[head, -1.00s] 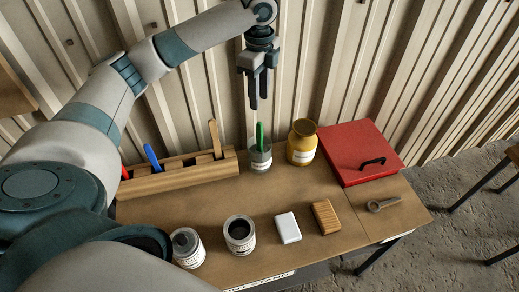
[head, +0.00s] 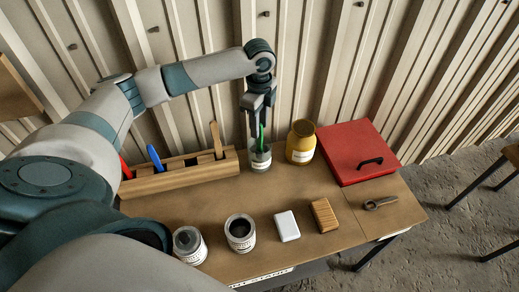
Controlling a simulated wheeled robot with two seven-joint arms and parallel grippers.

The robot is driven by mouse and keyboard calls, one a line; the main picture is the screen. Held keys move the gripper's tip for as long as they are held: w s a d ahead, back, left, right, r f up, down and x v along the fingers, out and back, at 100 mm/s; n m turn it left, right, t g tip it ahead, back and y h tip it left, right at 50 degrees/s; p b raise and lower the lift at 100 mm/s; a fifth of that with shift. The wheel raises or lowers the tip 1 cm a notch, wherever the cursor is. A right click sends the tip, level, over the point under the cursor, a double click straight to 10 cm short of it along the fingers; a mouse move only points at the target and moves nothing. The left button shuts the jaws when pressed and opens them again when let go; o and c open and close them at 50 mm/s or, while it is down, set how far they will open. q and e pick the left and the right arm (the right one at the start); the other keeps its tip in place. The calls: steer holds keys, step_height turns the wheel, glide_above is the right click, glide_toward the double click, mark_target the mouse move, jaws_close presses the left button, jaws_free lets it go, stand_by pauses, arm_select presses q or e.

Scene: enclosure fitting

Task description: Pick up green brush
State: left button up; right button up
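The green brush (head: 262,135) stands upright in a glass jar (head: 260,159) with a pale label, behind the middle of the table. Its green handle sticks up above the rim; its lower end is hard to make out inside the jar. My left gripper (head: 258,138) points straight down over the jar, with its fingertips down beside the upper part of the handle. The fingers look apart, with the handle at the gap between them; contact is too small to make out. My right gripper is not in view.
A wooden rack (head: 180,178) with blue, red and wooden handles stands left of the jar. A yellow jar (head: 301,142) is close on the right, then a red case (head: 357,150). Two cans (head: 240,234), a white block (head: 287,226) and a wooden block (head: 324,215) lie in front.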

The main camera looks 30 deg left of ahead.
mark_target(259, 151)
arm_select(q)
step_height(259, 151, down, 4)
steer(key=shift+w+f+p, duration=0.1)
steer(key=shift+f+p, duration=0.1)
steer(key=shift+p, duration=0.95)
steer(key=shift+f, duration=0.4)
steer(key=shift+c, duration=0.4)
jaws_close()
